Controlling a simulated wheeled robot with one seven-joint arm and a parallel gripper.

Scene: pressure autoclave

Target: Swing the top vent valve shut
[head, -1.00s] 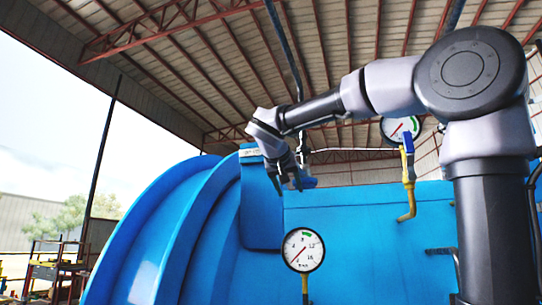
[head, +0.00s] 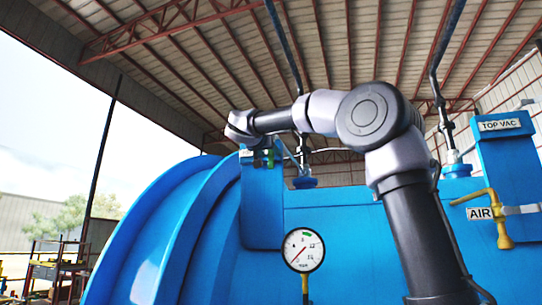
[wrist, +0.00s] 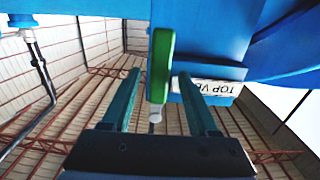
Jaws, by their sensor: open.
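The top vent valve's green handle (wrist: 161,65) shows in the wrist view, below the blue vessel side and beside the partly hidden "TOP VE…" label (wrist: 212,86). My gripper (wrist: 159,74) is open, with one finger on each side of the handle. Gaps show between handle and fingers, so I see no grip on it. In the head view my gripper (head: 264,160) is at the blue label post (head: 262,210), left of the vent pipe (head: 303,150) and its blue base (head: 304,182). My wrist partly covers the valve there.
A pressure gauge (head: 303,250) stands in front of the blue vessel (head: 360,240). To the right are a "TOP VAC" plate (head: 499,125), another vertical pipe (head: 447,130) and a yellow AIR valve (head: 500,225).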

